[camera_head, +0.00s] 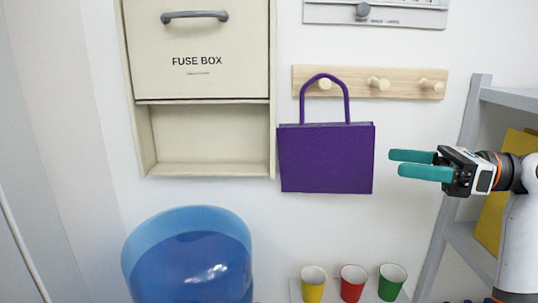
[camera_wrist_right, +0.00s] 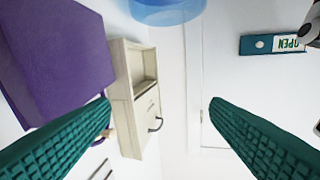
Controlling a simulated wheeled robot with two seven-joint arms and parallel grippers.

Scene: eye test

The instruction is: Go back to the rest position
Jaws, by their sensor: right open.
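My right gripper (camera_head: 408,164) comes in from the right in the head view, with teal fingers pointing left. It is open and empty, a little to the right of a purple bag (camera_head: 326,160) and apart from it. The bag hangs by its handle from the left peg of a wooden peg rail (camera_head: 352,84). In the right wrist view the two teal fingers (camera_wrist_right: 160,115) are spread wide with nothing between them, and the purple bag (camera_wrist_right: 55,55) fills the upper left. My left gripper is in neither view.
A cream fuse box (camera_head: 200,60) with an open shelf below is on the wall at left. A blue bin (camera_head: 185,262) stands below it. Yellow (camera_head: 313,285), red (camera_head: 353,284) and green (camera_head: 391,283) cups stand at the bottom. A grey shelf rack (camera_head: 455,190) is beside my right arm.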

